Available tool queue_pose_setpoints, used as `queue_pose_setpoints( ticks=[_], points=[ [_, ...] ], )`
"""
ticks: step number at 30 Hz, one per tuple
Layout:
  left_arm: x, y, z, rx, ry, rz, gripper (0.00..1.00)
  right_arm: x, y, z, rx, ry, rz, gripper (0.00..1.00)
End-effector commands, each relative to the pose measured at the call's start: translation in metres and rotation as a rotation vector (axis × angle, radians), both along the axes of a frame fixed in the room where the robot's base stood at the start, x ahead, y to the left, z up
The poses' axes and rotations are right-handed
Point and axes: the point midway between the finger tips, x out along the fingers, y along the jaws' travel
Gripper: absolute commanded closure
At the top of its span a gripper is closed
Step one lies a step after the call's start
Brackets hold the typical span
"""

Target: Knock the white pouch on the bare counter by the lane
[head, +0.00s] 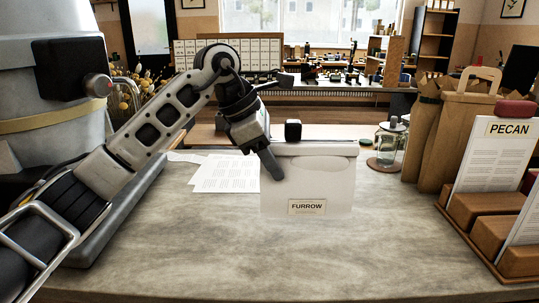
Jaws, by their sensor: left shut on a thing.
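The white pouch (309,180), with a rolled top and a label reading FURROW, is upright at the middle of the counter (300,258). My left gripper (272,168) reaches down from the left and is shut on the pouch at its upper left edge. One dark finger shows in front of the pouch; the other finger is hidden. I cannot tell whether the pouch's bottom touches the counter. My right gripper is not in view. No lane can be made out clearly.
White printed sheets (227,175) lie left of the pouch. A glass jar (388,145) and brown paper bags (452,135) stand at the right, beside a wooden card holder (486,219) with a PECAN card. A large grey machine (50,100) fills the left. The front counter is clear.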

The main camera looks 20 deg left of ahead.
Motion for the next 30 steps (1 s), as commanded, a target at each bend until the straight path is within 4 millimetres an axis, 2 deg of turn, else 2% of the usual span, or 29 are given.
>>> queue_pose_setpoints(
  ticks=[2, 8, 27, 30],
  points=[
    [0.0, 0.0, 0.003, -0.003, -0.005, 0.001, 1.0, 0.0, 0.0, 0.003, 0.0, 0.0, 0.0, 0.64],
    [0.0, 0.0, -0.007, -0.003, -0.003, 0.0, 1.0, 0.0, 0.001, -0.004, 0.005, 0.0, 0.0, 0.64],
    [0.0, 0.0, -0.067, -0.003, -0.003, 0.0, 1.0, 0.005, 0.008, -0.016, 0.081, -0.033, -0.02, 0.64],
    [0.0, 0.0, -0.071, -0.004, -0.005, 0.0, 1.0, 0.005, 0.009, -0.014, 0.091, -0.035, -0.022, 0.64]
  ],
)
